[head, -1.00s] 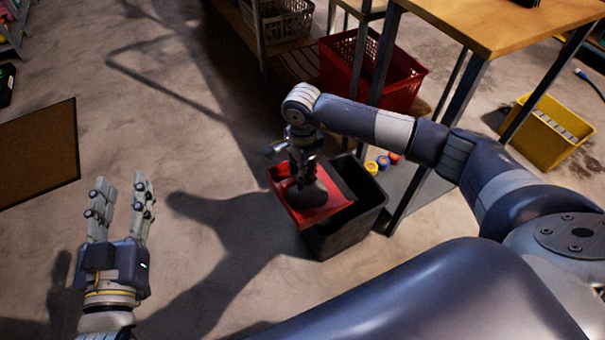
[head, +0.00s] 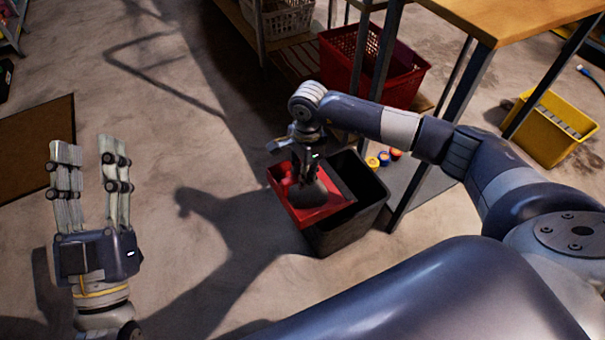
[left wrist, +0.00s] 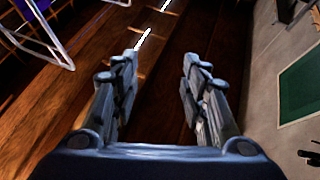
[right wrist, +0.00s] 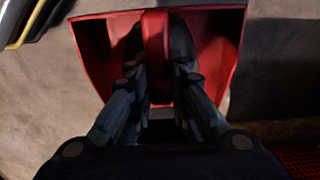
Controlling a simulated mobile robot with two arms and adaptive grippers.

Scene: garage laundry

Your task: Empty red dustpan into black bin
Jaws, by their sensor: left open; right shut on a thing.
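The red dustpan (head: 323,209) is in the head view, over the left part of the black bin (head: 367,212), which stands on the floor. My right gripper (head: 303,180) is shut on the dustpan's handle. In the right wrist view the red handle (right wrist: 155,45) runs between the fingers of my right gripper (right wrist: 160,75), with the pan (right wrist: 88,40) around it. A dark grey lump, unclear in detail, shows at the pan in the head view. The bin's inside is mostly hidden. My left gripper (head: 93,160) is open and empty at the left, also in the left wrist view (left wrist: 158,75).
A wooden-topped table (head: 500,20) with metal legs stands at the right, beside the bin. A red basket (head: 345,65) sits on a low shelf behind. A yellow bucket (head: 550,130) stands far right. Small coloured lids (head: 383,159) lie near the bin.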

